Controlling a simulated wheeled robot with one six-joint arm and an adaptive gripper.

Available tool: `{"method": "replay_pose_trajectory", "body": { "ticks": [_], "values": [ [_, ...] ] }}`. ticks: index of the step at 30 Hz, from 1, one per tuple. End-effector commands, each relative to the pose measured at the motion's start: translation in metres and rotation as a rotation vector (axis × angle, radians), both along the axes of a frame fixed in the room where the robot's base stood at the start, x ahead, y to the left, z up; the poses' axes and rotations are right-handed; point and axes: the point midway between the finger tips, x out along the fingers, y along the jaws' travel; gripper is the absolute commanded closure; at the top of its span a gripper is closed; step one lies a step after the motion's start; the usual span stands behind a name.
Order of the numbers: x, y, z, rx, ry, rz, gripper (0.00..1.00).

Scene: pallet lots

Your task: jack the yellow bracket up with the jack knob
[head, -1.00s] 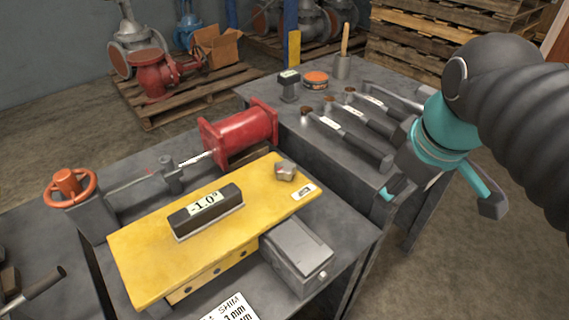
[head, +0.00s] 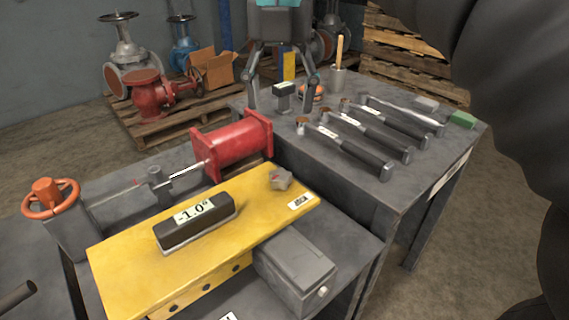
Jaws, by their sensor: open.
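The yellow bracket (head: 130,263) is a flat plate on the workbench at lower left. A dark level (head: 197,222) reading -1.0° rests on it. The jack knob (head: 280,180), a small grey lobed knob, stands on the bracket's far right corner beside a small white label (head: 300,202). My gripper (head: 282,98) is at the top middle, fingers pointing down and spread apart, empty. It is above and behind the knob, beyond the red cylinder, and clear of the bracket.
A red flanged cylinder (head: 236,145) and an orange handwheel (head: 50,197) stand behind the bracket. A grey box (head: 295,268) sits in front. Several tools (head: 350,150) lie on the right bench. Valves on a pallet (head: 165,122) stand behind.

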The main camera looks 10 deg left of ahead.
Motion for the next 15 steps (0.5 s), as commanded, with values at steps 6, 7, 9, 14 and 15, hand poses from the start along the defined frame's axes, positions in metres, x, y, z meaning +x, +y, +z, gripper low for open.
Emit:
{"method": "replay_pose_trajectory", "body": {
  "ticks": [6,7,9,14,15],
  "values": [
    [-0.001,0.001,-0.02,-0.003,0.004,0.021,0.35],
    [-0.001,0.001,-0.025,-0.003,0.004,0.02,0.35],
    [-0.001,0.001,-0.038,-0.004,0.005,0.02,0.35],
    [-0.001,0.001,-0.068,-0.003,0.005,0.018,0.35],
    [-0.001,0.002,-0.076,-0.003,0.004,0.018,0.35]
  ]
}}
